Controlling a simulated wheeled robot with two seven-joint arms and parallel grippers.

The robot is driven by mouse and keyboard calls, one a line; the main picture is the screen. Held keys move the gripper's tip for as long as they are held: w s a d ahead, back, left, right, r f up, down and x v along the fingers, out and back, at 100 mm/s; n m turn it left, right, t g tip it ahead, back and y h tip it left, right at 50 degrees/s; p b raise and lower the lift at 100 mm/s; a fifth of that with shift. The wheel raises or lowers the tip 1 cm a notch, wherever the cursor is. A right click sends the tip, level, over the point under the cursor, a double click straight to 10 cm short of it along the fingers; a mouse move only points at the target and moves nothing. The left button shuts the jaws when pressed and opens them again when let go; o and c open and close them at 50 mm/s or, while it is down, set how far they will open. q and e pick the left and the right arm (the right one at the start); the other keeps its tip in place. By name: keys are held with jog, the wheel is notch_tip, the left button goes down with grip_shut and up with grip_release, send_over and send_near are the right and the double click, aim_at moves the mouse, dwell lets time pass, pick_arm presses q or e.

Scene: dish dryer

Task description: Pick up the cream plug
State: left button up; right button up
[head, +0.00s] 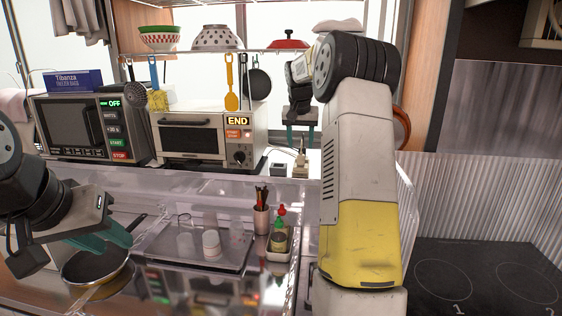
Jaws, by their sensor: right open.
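The cream plug (300,164) stands on the counter behind the sink, to the right of the toaster oven. It looks small, with a narrow upper part and a wider base. My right gripper (301,138) is above it, pointing down, with its two teal fingers spread apart and nothing between them. The fingertips look a little higher in the picture than most of the plug; I cannot tell the exact gap. My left gripper (112,238) is at the lower left over the frying pan, far from the plug. Its teal fingers overlap in this view.
A small dark block (278,171) sits just left of the plug. The toaster oven (200,136) and microwave (88,128) stand further left. A utensil cup (262,216) and condiment bottles (280,232) are in front. A frying pan (97,270) is at lower left.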

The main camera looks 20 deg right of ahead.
aim_at(301, 155)
jog(key=x, duration=0.6)
jog(key=shift+s+f, duration=0.25)
jog(key=shift+f, duration=0.15)
jog(key=shift+r, duration=0.1)
grip_shut()
